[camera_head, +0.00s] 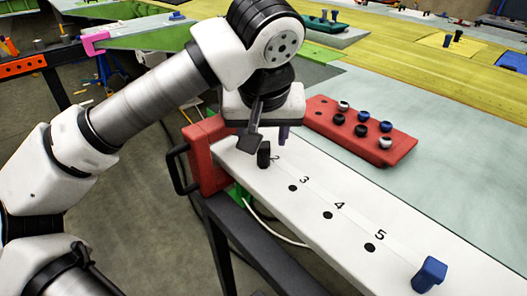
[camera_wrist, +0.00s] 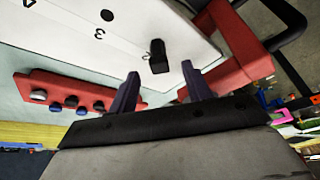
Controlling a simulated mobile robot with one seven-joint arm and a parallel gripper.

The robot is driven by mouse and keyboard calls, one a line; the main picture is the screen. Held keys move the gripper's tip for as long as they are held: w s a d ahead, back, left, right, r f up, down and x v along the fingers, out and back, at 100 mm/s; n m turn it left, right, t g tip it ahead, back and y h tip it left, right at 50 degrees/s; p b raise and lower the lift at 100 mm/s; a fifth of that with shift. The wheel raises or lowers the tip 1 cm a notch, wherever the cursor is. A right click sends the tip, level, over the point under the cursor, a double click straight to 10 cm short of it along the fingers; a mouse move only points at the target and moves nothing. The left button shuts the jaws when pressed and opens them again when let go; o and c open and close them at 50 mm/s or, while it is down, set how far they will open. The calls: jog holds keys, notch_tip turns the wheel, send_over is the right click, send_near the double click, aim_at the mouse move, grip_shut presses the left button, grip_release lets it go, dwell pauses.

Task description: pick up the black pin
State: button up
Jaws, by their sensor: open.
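The black pin (camera_head: 264,155) stands upright on the white board (camera_head: 330,247), beside the printed number 2. In the wrist view the black pin (camera_wrist: 157,56) shows just beyond the fingertips, roughly in line with the gap between them. My gripper (camera_head: 266,138) is open and empty, with its fingers pointing down close above the pin in the head view. In the wrist view my gripper (camera_wrist: 160,76) has its two dark fingers spread apart. I cannot tell the exact height of the fingertips over the pin.
A blue pin (camera_head: 430,272) stands at the board's near right end. Empty holes lie beside 3, 4 and 5. A red block (camera_head: 400,146) with several black, white and blue knobs lies behind the board. A red bracket with a black handle (camera_head: 180,168) is at the board's left end.

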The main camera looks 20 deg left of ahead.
aim_at(264, 145)
jog(key=shift+w+p+x, duration=0.2)
jog(key=shift+p+x, duration=0.85)
jog(key=shift+x, duration=2)
jog(key=shift+r, duration=0.15)
grip_shut()
